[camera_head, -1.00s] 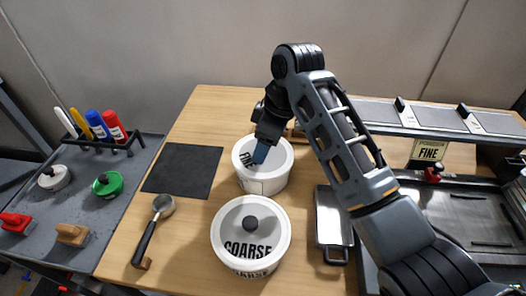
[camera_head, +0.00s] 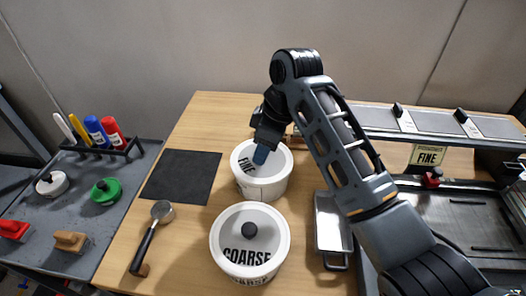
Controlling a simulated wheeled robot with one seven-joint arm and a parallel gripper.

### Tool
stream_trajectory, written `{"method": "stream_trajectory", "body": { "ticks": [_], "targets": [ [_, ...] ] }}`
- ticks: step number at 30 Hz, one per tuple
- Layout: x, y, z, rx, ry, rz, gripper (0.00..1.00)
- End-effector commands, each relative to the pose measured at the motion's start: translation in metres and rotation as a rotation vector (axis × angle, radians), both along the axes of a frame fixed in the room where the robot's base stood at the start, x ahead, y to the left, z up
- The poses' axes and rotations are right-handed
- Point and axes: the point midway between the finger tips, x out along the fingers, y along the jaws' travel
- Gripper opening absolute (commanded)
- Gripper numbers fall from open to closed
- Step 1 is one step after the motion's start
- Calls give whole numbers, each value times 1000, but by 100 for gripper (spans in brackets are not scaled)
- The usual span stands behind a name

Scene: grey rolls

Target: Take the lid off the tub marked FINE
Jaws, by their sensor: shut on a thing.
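The FINE tub (camera_head: 263,187) is white and round and stands on the wooden table, behind the COARSE tub. Its white lid (camera_head: 244,164), lettered FINE, is on top of it. My gripper (camera_head: 261,157) points down at the middle of this lid and is shut, with its bluish fingertips over where a knob would be. The knob itself is hidden by the fingers. I see no clear gap between lid and tub. The COARSE tub (camera_head: 251,268) is in front, with its lid and dark knob in place.
A dark mat (camera_head: 181,176) lies flat and empty left of the FINE tub. A scoop (camera_head: 153,235) lies at the front left. A metal pan (camera_head: 330,225) is right of the tubs. A FINE sign (camera_head: 428,156) stands at the right by the metal trays.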

Motion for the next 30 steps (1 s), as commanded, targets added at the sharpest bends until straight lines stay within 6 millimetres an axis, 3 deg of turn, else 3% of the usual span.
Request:
{"method": "stream_trajectory", "body": {
  "ticks": [5,10,14,18,30],
  "targets": [
    [1,0,14,1,-3,-1,0],
    [1,1,41,2,-4,2,0],
    [-16,-23,54,2,-3,-3,0],
    [-33,-49,79,-2,-2,-5,0],
    [-62,-86,104,0,-2,-1,0]
  ]
}}
